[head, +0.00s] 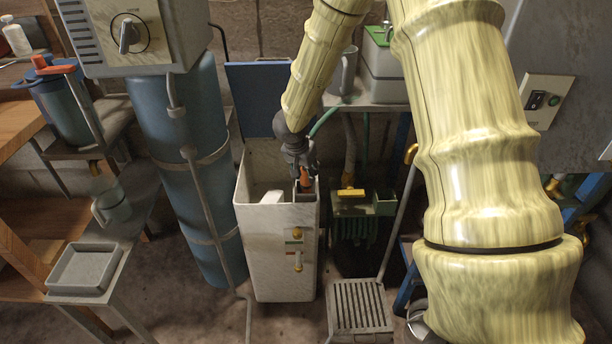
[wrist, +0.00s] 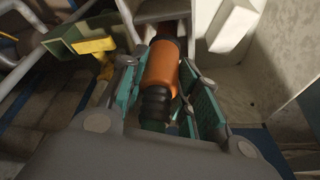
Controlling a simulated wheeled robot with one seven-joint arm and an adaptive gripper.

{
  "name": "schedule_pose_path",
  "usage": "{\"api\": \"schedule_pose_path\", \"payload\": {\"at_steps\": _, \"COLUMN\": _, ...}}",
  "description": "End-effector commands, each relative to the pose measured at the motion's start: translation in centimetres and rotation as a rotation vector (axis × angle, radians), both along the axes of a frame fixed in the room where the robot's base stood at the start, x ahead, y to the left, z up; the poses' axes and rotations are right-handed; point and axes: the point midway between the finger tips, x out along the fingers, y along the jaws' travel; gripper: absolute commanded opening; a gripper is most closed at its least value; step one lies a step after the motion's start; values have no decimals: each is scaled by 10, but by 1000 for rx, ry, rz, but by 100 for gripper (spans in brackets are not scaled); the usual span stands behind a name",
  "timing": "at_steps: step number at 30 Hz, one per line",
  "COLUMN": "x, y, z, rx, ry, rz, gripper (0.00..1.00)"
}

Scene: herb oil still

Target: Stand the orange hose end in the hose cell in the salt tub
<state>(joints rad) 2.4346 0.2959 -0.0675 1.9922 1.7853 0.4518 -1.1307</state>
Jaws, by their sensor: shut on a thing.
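My gripper (head: 303,170) is shut on the orange hose end (head: 305,178), at the right side of the white salt tub (head: 278,255). In the wrist view the orange hose end (wrist: 161,68) lies between the teal finger pads, with a black ribbed collar (wrist: 156,100) and green hose behind it. Its far tip points at a pale-edged compartment (wrist: 162,10) at the tub's rim, which looks like the hose cell. I cannot tell whether the tip is inside the cell or just above it.
The tub's blue lid (head: 262,95) stands open behind. A white block (head: 271,197) is inside the tub. A dark green box with a yellow handle (head: 350,192) stands close on the right, and a blue cylinder (head: 185,170) on the left. A slatted stand (head: 360,306) is in front.

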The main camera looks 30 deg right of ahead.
Motion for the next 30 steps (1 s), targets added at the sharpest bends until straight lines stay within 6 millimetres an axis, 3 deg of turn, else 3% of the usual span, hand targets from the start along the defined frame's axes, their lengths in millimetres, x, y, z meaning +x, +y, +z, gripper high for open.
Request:
{"api": "schedule_pose_path", "payload": {"at_steps": 13, "x": 0, "y": -1, "z": -9, "rx": 0, "ry": 0, "rz": -1, "gripper": 5}}
{"api": "schedule_pose_path", "payload": {"at_steps": 14, "x": 0, "y": -1, "z": -9, "rx": 0, "ry": 0, "rz": -1, "gripper": 35}}
{"api": "schedule_pose_path", "payload": {"at_steps": 17, "x": 0, "y": -1, "z": -9, "rx": 0, "ry": -1, "rz": -2, "gripper": 53}}
{"api": "schedule_pose_path", "payload": {"at_steps": 30, "x": -1, "y": 0, "z": -3, "rx": 1, "ry": -1, "rz": -1, "gripper": 53}}
